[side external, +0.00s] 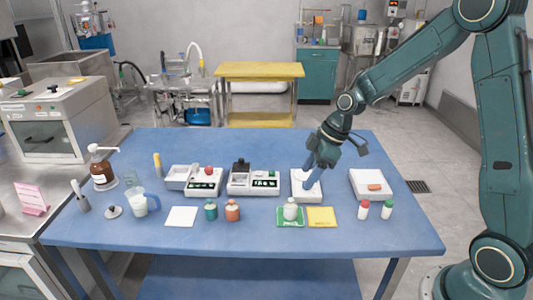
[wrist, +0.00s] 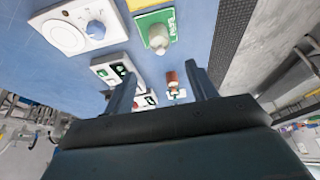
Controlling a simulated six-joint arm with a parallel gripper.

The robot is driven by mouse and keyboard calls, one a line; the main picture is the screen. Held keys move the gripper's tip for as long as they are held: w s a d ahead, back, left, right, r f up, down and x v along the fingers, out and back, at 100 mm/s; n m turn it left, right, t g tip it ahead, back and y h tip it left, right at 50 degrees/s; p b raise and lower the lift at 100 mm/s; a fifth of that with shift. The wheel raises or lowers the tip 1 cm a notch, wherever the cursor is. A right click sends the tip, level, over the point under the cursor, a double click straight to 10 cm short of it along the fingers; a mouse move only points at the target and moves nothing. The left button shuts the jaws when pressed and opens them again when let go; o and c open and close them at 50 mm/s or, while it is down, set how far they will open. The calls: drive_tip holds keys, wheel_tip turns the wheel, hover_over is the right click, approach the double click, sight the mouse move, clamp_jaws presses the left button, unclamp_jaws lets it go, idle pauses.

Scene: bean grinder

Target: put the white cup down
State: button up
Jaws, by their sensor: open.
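My gripper (side external: 312,182) is in front of or above a white device (side external: 303,194) right of the table's middle. In the wrist view its two fingers (wrist: 158,88) are apart with nothing held between them. A small white rounded vessel (side external: 290,209) stands upright on a green card (side external: 281,221); I cannot tell if it is the white cup. It also shows in the wrist view (wrist: 158,38).
Boxy white devices (side external: 204,188) line the middle of the blue table (side external: 235,235). Teal (side external: 211,211) and orange (side external: 232,212) bottles stand in front. A yellow card (side external: 321,222) lies beside the green one. Two small capped bottles (side external: 387,210) stand at right. The front strip is clear.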

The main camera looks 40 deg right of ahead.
drive_tip(key=shift+v, duration=0.95)
drive_tip(key=s+a+r+m+h, duration=0.2)
drive_tip(key=s+a+r+m, duration=0.2)
drive_tip(key=s+r, duration=0.6)
drive_tip(key=s+r+m+t, duration=0.1)
drive_tip(key=s+r+m, duration=0.1)
drive_tip(key=s, duration=0.5)
drive_tip(key=s+r+m+t+h, duration=0.1)
drive_tip(key=s+r+m, duration=0.1)
drive_tip(key=s, duration=0.4)
drive_tip(key=shift+s+a+m, duration=0.2)
drive_tip(key=shift+s+m, duration=0.2)
drive_tip(key=shift+m, duration=0.1)
drive_tip(key=shift+r, duration=0.1)
